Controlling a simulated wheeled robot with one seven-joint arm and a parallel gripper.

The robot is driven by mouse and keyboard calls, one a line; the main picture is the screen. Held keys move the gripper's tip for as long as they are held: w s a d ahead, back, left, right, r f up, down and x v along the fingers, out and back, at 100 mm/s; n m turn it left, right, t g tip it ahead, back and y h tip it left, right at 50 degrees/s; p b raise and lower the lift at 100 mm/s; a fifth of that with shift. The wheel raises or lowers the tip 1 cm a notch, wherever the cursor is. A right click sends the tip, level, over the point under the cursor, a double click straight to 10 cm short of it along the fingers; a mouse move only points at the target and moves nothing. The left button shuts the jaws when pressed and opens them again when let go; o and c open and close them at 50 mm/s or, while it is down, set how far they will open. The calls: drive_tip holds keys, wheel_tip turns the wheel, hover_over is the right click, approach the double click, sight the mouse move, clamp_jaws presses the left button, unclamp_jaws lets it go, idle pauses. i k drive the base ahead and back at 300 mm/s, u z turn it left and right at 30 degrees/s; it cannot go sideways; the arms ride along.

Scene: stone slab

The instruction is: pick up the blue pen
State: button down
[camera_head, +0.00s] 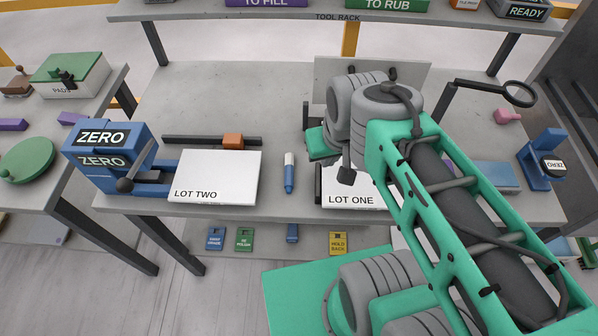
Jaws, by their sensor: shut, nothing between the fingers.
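The blue pen (289,174) stands out on the grey stone slab between the white LOT TWO card and the white LOT ONE card. It has a pale upper end and a blue body, and points toward the slab's front edge. My gripper (320,146) is at the end of the green and grey arm, right of the pen and a little farther back, above the LOT ONE card's far left corner. It is shut and empty, apart from the pen. The wrist hides much of it, and its fingertips are hard to make out.
The LOT TWO card (216,178) lies left of the pen, and the LOT ONE card (345,198) lies right, partly under my arm. A blue ZERO device (108,158) stands at the left. Small coloured tags (245,238) hang below the front edge.

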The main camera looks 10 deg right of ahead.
sight(289, 157)
drive_tip(key=u, duration=0.05)
drive_tip(key=k, duration=0.2)
drive_tip(key=z, duration=0.25)
drive_tip(key=i, duration=0.1)
drive_tip(key=u, duration=2.6)
drive_tip(key=k, duration=0.45)
drive_tip(key=u, duration=0.4)
